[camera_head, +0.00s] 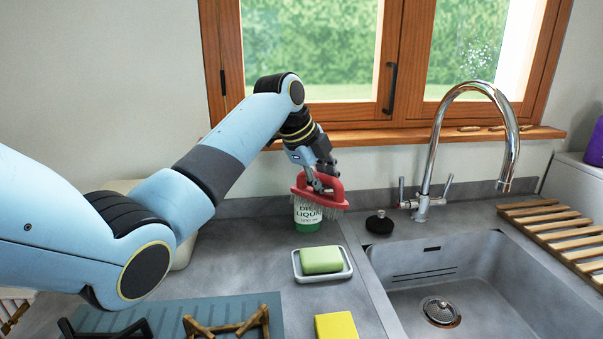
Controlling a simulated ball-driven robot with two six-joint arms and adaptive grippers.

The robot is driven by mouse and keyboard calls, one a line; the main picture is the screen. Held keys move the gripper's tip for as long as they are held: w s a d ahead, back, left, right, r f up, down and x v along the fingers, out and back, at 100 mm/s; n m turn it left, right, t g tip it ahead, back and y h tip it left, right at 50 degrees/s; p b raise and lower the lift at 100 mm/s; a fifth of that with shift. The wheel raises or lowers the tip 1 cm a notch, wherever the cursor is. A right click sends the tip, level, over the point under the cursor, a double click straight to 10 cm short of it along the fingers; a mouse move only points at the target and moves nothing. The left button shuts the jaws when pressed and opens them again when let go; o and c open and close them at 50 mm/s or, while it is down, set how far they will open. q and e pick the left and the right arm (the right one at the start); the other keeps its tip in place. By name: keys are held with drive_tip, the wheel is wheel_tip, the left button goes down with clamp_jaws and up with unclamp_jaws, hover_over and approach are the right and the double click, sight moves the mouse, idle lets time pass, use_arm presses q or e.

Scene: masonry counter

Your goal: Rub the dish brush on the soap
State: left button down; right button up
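A red dish brush (327,194) with pale bristles pointing down is held by my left gripper (318,185), whose fingers are closed around its handle. The brush is in the air in front of a green and white dish liquid bottle and hides part of it. The green soap (321,260) lies in a light grey soap dish (341,277) on the counter, nearer than the brush and below it in the picture. The brush and the soap are apart. My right gripper is not in view.
The dish liquid bottle (308,222) stands behind the soap dish. A yellow sponge (336,326) lies in front. A black stopper-like thing (379,224) and a chrome faucet (422,208) stand by the sink (480,306). A wooden rack (545,222) is at the right.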

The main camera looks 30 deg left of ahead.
sight(325, 199)
use_arm(q)
drive_tip(key=shift+s+d+f+t+p, duration=0.3)
drive_tip(key=shift+s+d+f+t, duration=0.2)
drive_tip(key=shift+s, duration=0.1)
drive_tip(key=shift+s+d+f+t+p, duration=0.3)
drive_tip(key=shift+s+d+f+t, duration=0.1)
drive_tip(key=shift+s+f, duration=0.15)
drive_tip(key=shift+s+f+t, duration=0.25)
drive_tip(key=shift+t, duration=0.05)
wheel_tip(325, 199, down, 6)
drive_tip(key=b, duration=0.6)
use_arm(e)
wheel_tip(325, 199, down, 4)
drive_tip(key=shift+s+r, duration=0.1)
use_arm(q)
drive_tip(key=shift+f, duration=0.45)
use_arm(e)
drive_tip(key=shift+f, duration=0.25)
use_arm(q)
drive_tip(key=shift+f, duration=0.1)
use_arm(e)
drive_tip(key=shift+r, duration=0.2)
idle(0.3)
